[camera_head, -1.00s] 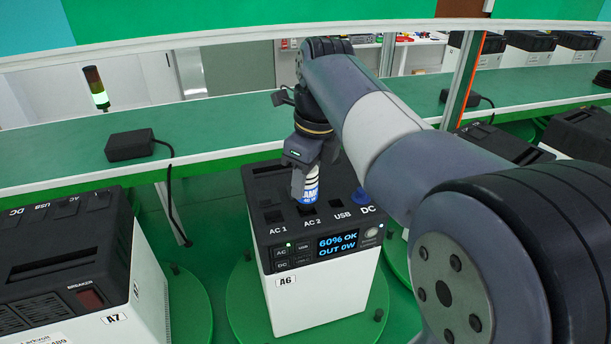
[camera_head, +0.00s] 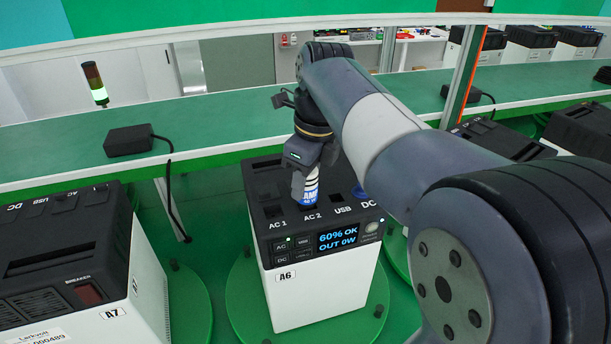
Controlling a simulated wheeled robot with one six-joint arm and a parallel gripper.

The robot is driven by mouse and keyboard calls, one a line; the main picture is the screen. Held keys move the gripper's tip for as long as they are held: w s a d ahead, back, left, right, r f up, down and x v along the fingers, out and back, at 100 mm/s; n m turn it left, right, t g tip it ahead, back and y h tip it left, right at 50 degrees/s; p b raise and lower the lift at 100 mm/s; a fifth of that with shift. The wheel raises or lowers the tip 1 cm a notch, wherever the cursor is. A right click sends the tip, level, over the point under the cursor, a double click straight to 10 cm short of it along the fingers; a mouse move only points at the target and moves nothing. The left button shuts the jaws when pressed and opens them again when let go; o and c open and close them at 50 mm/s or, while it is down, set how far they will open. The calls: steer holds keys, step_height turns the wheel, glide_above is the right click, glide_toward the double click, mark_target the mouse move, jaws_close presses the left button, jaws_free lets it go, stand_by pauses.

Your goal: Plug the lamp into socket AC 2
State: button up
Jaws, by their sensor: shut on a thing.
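My gripper (camera_head: 306,168) points down over the power station (camera_head: 318,292) labelled A6. It is shut on the lamp plug (camera_head: 308,191), a white piece with blue bands and lettering. The plug is upright, with its lower end at the AC 2 socket (camera_head: 309,208) on the top face. It covers most of that opening, and I cannot tell how deep it sits. The display (camera_head: 337,239) reads "60% OK" and "OUT 0W". The AC 1 socket (camera_head: 273,211) is empty.
The A6 unit stands on a green turntable (camera_head: 240,305). Another unit, A7 (camera_head: 60,240), is at the left. A green shelf (camera_head: 220,118) with a black adapter (camera_head: 129,140) and hanging cable runs behind. My arm covers the right side.

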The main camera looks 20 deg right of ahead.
steer(key=shift+f, duration=0.45)
steer(key=o, duration=1.2)
steer(key=r, duration=0.7)
steer(key=s+d+r, duration=0.1)
steer(key=r, duration=0.2)
steer(key=shift+s+d+r, duration=0.1)
steer(key=shift+r, duration=0.2)
steer(key=f, duration=0.7)
steer(key=w+a+f, duration=0.1)
steer(key=f, duration=0.2)
steer(key=shift+a+f, duration=0.1)
steer(key=shift+f, duration=0.25)
steer(key=shift+r, duration=0.4)
steer(key=shift+w, duration=0.1)
